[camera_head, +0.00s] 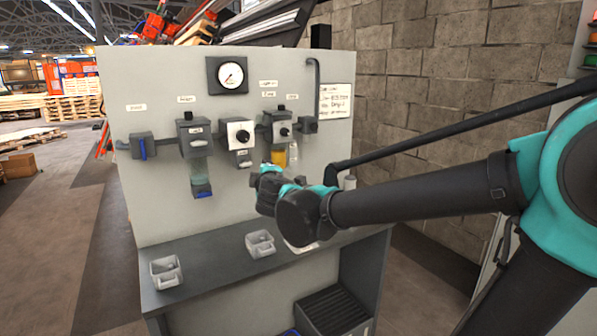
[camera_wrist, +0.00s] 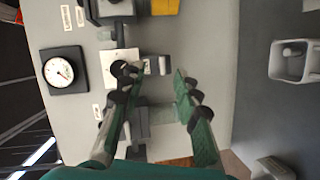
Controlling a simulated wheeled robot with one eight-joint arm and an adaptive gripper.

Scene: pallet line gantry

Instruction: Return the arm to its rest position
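My arm reaches in from the right in the head view. My gripper (camera_head: 266,180) is in front of the grey panel (camera_head: 150,90), near its lower middle and above the shelf. In the wrist view the two green and black fingers of my gripper (camera_wrist: 156,74) stand apart with nothing between them. Behind them is the white-faced unit with a black knob (camera_head: 240,133), which also shows in the wrist view (camera_wrist: 112,68). My gripper looks clear of the panel, though the exact gap is hard to judge.
A pressure gauge (camera_head: 231,75) sits at the panel's top. A unit with a clear bowl (camera_head: 198,170) and one with a yellow bowl (camera_head: 279,155) flank the knob. Pale bins (camera_head: 166,271) (camera_head: 260,243) stand on the dark shelf (camera_head: 212,262). A block wall (camera_head: 430,80) rises behind.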

